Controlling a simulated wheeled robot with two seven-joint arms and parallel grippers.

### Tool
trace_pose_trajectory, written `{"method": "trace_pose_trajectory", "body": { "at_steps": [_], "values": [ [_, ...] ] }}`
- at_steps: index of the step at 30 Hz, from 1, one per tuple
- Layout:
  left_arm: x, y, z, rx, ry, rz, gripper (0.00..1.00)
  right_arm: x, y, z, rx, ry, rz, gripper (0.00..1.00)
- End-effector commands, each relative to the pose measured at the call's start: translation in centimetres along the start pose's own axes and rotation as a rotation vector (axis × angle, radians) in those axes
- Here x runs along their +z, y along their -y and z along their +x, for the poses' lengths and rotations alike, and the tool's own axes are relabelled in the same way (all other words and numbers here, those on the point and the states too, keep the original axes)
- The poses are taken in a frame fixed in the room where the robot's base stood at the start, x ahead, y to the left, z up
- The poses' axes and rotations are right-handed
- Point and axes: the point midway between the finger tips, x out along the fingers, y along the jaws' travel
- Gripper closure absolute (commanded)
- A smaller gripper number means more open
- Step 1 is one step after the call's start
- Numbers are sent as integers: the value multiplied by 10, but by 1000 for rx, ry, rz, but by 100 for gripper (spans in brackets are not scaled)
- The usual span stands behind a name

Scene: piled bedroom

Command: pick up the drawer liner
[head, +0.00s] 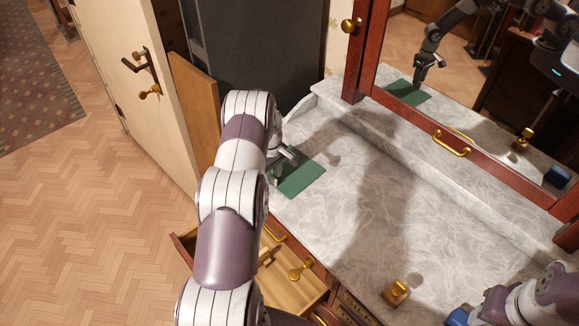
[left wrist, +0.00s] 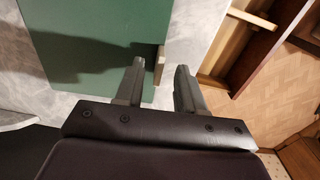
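The drawer liner is a flat dark green rectangle (head: 302,178) on the grey marble dresser top, near its far left end. It fills the upper left of the left wrist view (left wrist: 105,22), with a dark shadow across it. My left gripper (head: 287,157) is at the liner's left edge, partly hidden by my arm in the head view. In the left wrist view its fingers (left wrist: 157,86) are apart, one over the green sheet and the other past its edge. I cannot tell whether they touch it. My right arm enters at the bottom right; its fingers are not visible.
A mirror (head: 470,95) stands behind the dresser top. An open wooden drawer (head: 291,291) juts out below my left arm. A brass object (head: 397,291) and a blue object (head: 458,317) are near the front right. The middle marble (head: 370,215) is clear.

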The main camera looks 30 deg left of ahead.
Motion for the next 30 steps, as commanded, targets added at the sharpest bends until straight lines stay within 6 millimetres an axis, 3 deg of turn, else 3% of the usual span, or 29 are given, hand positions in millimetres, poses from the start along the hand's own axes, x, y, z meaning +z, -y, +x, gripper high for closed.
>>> {"method": "trace_pose_trajectory", "body": {
  "at_steps": [7,10,11,23,30],
  "values": [
    [0,0,5,1,-1,1,62,0,0,0,0,1,0,57],
    [0,0,5,1,-1,1,94,0,0,0,0,1,0,57],
    [0,0,4,1,-1,1,100,0,0,0,0,1,0,57],
    [0,-1,2,2,-1,1,100,0,0,2,0,1,0,57],
    [-1,-1,-27,3,-3,1,100,3,0,20,0,1,0,57]
  ]
}}
